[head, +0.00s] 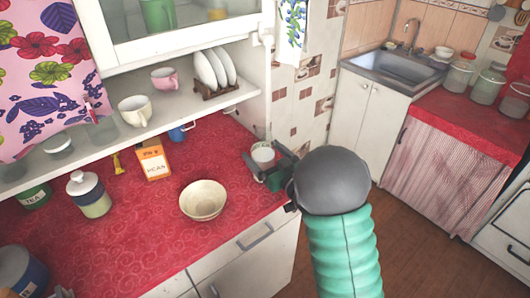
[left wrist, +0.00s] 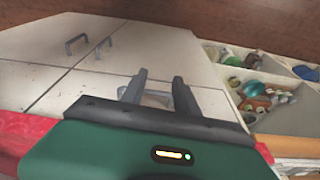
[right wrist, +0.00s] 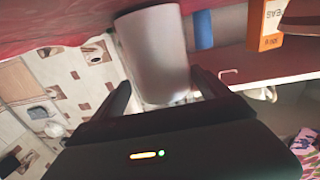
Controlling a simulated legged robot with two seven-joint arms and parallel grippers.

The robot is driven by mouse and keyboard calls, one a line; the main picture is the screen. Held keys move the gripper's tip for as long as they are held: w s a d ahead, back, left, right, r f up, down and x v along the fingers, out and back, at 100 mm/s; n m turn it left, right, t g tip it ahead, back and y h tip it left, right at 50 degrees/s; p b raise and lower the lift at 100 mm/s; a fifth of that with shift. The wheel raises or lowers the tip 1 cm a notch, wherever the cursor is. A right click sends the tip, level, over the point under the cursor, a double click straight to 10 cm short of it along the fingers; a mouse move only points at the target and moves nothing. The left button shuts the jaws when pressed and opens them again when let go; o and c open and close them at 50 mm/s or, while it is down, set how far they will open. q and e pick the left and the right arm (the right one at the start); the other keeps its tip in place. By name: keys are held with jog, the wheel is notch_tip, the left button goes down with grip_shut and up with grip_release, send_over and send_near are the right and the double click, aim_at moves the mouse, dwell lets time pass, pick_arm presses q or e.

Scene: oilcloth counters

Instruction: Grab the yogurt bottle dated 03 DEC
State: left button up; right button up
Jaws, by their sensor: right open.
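No bottle with a readable 03 DEC date shows in any view. A plain white cylindrical container (head: 263,153) stands at the right end of the red counter. It fills the space ahead of my right gripper in the right wrist view (right wrist: 155,50). My right gripper (right wrist: 160,82) is open, its fingers on either side of the container's near end; I cannot tell whether they touch it. No writing shows on its visible side. My left gripper (left wrist: 158,84) is open, its fingers apart, in front of white cabinet doors.
On the red counter (head: 150,215) are a cream bowl (head: 203,200), an orange-and-white carton (head: 153,160), a lidded jar (head: 89,195) and a blue mug (head: 180,132). A shelf (head: 150,120) with cups and plates overhangs the back. Open crates (left wrist: 265,90) show in the left wrist view.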

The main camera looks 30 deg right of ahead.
jog(key=shift+w+a+r, duration=0.1)
jog(key=shift+w+a, duration=0.15)
jog(key=shift+w, duration=0.45)
jog(key=shift+w+a, duration=0.2)
jog(key=shift+w, duration=0.45)
jog(key=shift+s+d, duration=0.1)
jog(key=shift+d, duration=0.2)
jog(key=c, duration=0.8)
jog(key=shift+a, duration=0.1)
grip_shut()
